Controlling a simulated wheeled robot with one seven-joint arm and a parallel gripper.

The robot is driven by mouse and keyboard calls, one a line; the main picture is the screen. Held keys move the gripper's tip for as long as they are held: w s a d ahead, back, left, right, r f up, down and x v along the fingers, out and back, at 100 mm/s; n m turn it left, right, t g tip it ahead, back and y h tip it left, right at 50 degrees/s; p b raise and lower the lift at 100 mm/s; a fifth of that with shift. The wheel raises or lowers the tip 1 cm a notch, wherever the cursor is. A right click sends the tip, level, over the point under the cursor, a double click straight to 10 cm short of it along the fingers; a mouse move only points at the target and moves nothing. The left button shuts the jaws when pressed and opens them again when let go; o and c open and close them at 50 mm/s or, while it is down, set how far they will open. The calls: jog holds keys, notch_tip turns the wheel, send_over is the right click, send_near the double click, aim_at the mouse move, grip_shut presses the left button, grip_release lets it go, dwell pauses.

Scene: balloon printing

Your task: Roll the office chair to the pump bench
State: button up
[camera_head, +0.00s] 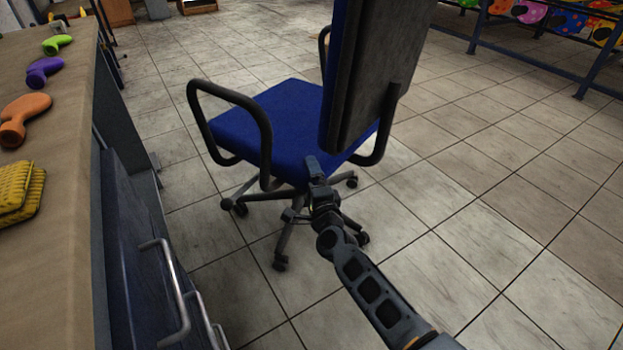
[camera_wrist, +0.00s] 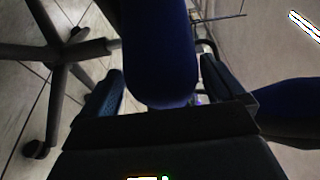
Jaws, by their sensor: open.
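The office chair (camera_head: 283,124) has a blue seat, black looped armrests and a dark wheeled base. It stands on the tiled floor in the middle of the head view, its tall backrest (camera_head: 368,70) towards me. My gripper (camera_head: 314,172) is at the seat's near edge, below the backrest. In the wrist view my gripper (camera_wrist: 160,75) is open, with a blue padded part of the chair (camera_wrist: 160,50) showing between its fingers. I cannot tell whether they touch it. The chair's wheeled base (camera_wrist: 58,60) shows at left there. I see no pump, so I cannot tell which bench is the pump bench.
A blue-framed rack (camera_head: 535,65) with patterned balloons stands at the upper right. The tiled floor at right is clear.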

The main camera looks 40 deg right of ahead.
jog(key=shift+o, duration=0.2)
jog(key=shift+r, duration=0.15)
jog(key=shift+s+a, duration=0.15)
jog(key=p+v, duration=0.2)
jog(key=v, duration=0.5)
jog(key=shift+s, duration=0.15)
